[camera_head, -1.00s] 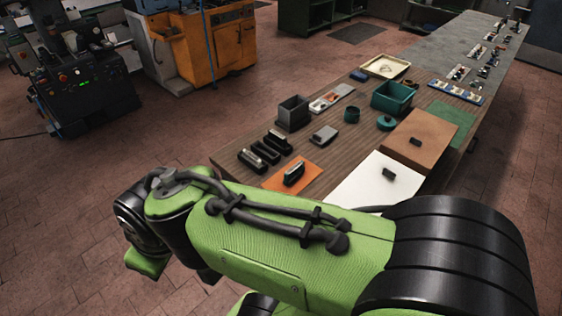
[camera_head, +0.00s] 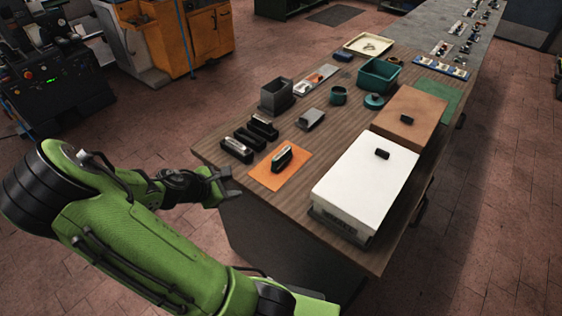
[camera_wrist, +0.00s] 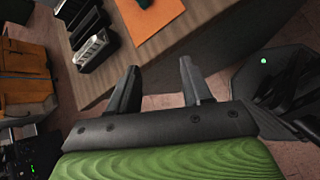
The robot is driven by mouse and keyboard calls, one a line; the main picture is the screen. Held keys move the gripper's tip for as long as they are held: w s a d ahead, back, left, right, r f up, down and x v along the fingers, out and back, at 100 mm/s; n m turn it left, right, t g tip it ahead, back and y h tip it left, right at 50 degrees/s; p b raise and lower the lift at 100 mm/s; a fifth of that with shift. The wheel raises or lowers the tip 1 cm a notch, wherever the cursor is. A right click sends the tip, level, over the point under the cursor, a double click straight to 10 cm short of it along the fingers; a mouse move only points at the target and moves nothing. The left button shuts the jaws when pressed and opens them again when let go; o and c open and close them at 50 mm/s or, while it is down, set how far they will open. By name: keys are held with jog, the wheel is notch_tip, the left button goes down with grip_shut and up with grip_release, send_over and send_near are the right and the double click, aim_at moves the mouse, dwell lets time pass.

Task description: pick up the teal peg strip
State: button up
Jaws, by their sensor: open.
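A small dark block with a pale greenish-teal strip along its top (camera_head: 282,158) stands on the orange mat (camera_head: 262,180), and is the likeliest teal peg strip; its details are too small to be sure. In the wrist view only a dark bit of an item (camera_wrist: 145,3) shows at the top edge, on the orange mat (camera_wrist: 152,27). My gripper (camera_head: 230,183) is open and empty, off the table's near left edge and left of the mat. In the wrist view its two fingers (camera_wrist: 158,68) are apart with nothing between them.
Several black holders (camera_head: 237,150) stand left of the mat; the nearest shows a silvery strip in the wrist view (camera_wrist: 90,48). A grey bin (camera_head: 276,97) and a grey block (camera_head: 310,118) lie behind. A white box (camera_head: 365,180) stands right. The wooden table edge (camera_wrist: 185,48) lies close ahead.

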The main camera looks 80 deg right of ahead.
aim_at(276, 158)
jog(key=s+d+f+n+h, duration=0.1)
jog(key=s+d+f, duration=0.1)
jog(key=d, duration=0.4)
jog(key=s+d+f+n+g+h+b, duration=0.1)
jog(key=s+d+f+n, duration=0.1)
jog(key=s+d, duration=0.2)
jog(key=s+d+f+n+h+b, duration=0.1)
jog(key=s+d+f+n, duration=0.1)
jog(key=d, duration=0.8)
jog(key=shift+s+d+f+g+h, duration=0.2)
jog(key=shift+s+g+h, duration=0.2)
jog(key=shift+s, duration=0.15)
jog(key=shift+a+r, duration=0.15)
jog(key=shift+c, duration=0.3)
grip_shut()
